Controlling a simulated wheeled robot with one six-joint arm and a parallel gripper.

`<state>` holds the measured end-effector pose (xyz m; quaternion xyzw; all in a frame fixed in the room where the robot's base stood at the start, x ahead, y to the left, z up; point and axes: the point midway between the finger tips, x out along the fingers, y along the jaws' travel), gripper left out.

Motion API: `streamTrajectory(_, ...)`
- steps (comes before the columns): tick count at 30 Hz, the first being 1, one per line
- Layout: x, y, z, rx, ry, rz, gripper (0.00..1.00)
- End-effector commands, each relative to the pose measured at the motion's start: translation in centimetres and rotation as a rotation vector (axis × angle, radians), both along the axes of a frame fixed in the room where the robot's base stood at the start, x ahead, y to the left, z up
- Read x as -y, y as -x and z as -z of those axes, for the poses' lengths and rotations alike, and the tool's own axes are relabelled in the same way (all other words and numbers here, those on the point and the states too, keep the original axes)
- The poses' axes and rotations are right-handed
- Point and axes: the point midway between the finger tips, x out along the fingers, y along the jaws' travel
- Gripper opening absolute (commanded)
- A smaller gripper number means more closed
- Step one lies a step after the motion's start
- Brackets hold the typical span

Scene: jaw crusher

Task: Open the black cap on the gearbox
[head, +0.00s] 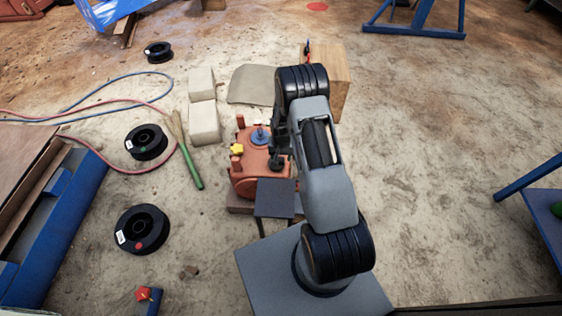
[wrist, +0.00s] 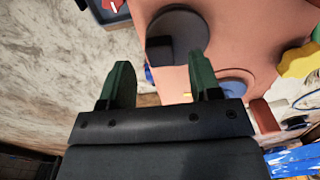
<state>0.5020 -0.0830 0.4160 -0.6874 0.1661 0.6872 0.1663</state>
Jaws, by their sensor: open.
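The gearbox is an orange-red housing (head: 246,182) on the ground in the middle of the head view; its top face (wrist: 235,30) fills the upper right of the wrist view. The black cap (wrist: 184,24) is a round disc with a raised dark block on it, seated on that face. My gripper (wrist: 160,72) is open, with its two green fingers apart and nothing between them. The right finger overlaps the cap's lower edge in the wrist view; I cannot tell whether it touches. In the head view my arm partly covers the gearbox's right side.
A blue cap (head: 261,137) and a yellow knob (head: 237,150) are also on the gearbox. A dark stool-like stand (head: 275,199) is in front of it. A wooden box (head: 334,88) stands behind my arm. Pale blocks (head: 204,121) and a green-handled broom (head: 193,178) lie left. Ground at right is mostly clear.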

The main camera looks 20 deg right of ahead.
Motion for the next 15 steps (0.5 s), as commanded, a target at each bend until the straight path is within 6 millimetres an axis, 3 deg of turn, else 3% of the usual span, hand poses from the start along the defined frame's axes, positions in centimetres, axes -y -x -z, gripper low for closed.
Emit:
streamTrajectory(6,0.0,0.0,2.3,0.0,0.0,0.0,0.57)
streamTrajectory(15,0.0,0.0,2.9,0.0,0.0,0.0,0.57)
